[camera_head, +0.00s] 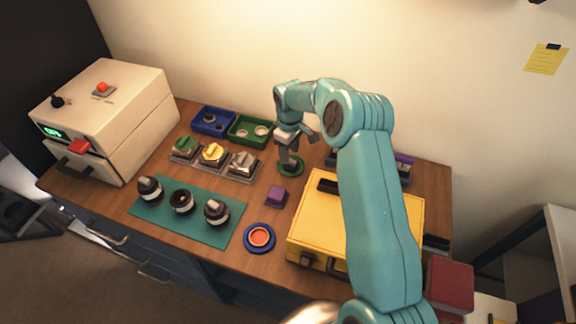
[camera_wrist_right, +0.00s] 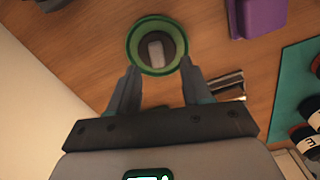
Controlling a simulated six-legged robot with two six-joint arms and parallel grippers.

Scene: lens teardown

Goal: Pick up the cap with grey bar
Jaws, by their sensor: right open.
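The cap with grey bar (camera_wrist_right: 155,49) lies in a round green dish (camera_wrist_right: 135,62) on the wooden table; it is dark and round with a pale grey bar across its middle. The same dish (camera_head: 287,172) shows in the head view behind the table's middle, where my gripper largely hides the cap. My right gripper (camera_head: 291,156) reaches down over the dish. In the right wrist view my right gripper (camera_wrist_right: 159,72) is open and empty, its fingertips near the dish's near edge on either side. I cannot tell the exact height. My left gripper is not in view.
A purple block (camera_head: 276,196) stands in front of the dish. A yellow case (camera_head: 311,222) is to the right, a green tray (camera_head: 237,132) to the left. Several lens parts stand on a teal mat (camera_head: 204,231). A blue dish (camera_head: 249,246) sits near the front edge.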

